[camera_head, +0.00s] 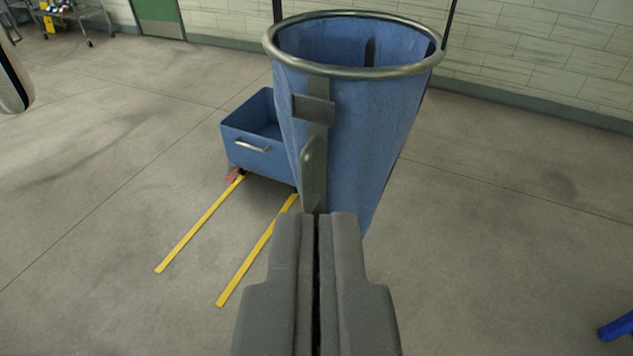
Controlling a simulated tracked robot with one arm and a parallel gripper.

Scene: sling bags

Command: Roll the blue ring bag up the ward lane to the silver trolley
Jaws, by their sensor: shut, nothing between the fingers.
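The blue ring bag (365,140) hangs open from a round metal ring in the upper middle of the view. A dark strap or handle (314,172) runs down its near side, with a small dark plate above it. My gripper (317,217) is shut and empty, its tips pointing at the lower end of that handle. I cannot tell whether the tips touch it. The bag's lower end is partly hidden behind my gripper. A grey metal trolley (72,16) stands at the far upper left, cut by the frame edge, with small colourful items on it.
A blue bin (262,152) with a metal handle sits left of the bag. Two yellow floor lines (200,222) run toward me from it. A tiled wall (540,50) and green door (160,18) stand behind. Blue object (617,327) at lower right.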

